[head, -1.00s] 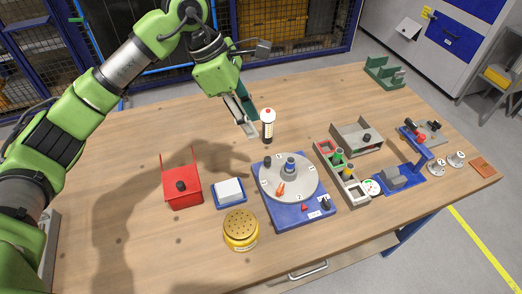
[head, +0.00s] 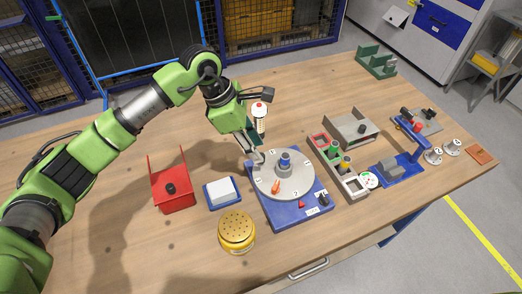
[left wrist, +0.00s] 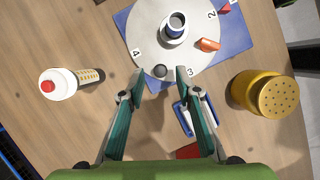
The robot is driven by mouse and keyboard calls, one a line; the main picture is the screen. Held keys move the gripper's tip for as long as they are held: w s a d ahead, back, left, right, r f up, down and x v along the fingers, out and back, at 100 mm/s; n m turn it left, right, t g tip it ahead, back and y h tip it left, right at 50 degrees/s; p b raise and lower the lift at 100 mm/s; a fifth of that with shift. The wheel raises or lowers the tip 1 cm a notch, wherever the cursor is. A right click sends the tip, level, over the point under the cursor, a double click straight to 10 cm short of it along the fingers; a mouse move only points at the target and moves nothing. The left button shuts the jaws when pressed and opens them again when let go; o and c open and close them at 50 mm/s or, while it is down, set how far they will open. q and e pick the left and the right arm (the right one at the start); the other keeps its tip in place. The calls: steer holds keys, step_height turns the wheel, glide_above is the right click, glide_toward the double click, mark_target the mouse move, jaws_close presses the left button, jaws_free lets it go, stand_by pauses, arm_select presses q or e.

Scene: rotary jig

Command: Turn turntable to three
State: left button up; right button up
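The turntable is a grey disc (head: 295,186) on a blue base (head: 275,213). The disc carries number labels, a central blue-grey post (head: 284,161) and an orange piece (head: 276,187). A red triangle (head: 301,204) is on the base at the front; in the left wrist view the red triangle (left wrist: 225,7) lies beside the label 2. A dark round knob (left wrist: 160,71) stands near the disc's rim, between labels 3 and 4. My left gripper (head: 257,160) is at the disc's back-left rim. Its open fingers (left wrist: 160,76) lie either side of the knob, with gaps showing. My right gripper is not seen.
A white bottle with a red cap (head: 259,115) stands just behind my left gripper. A red bin (head: 174,190), a blue tray with a white block (head: 222,192) and a yellow perforated-lid jar (head: 237,231) are left and front. A grey parts tray (head: 342,171) stands close on the right.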

arm_select(q)
steer(key=shift+p+x, duration=0.35)
steer(key=shift+x, duration=1.7)
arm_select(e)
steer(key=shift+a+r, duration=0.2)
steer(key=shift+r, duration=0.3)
arm_select(q)
jaws_close()
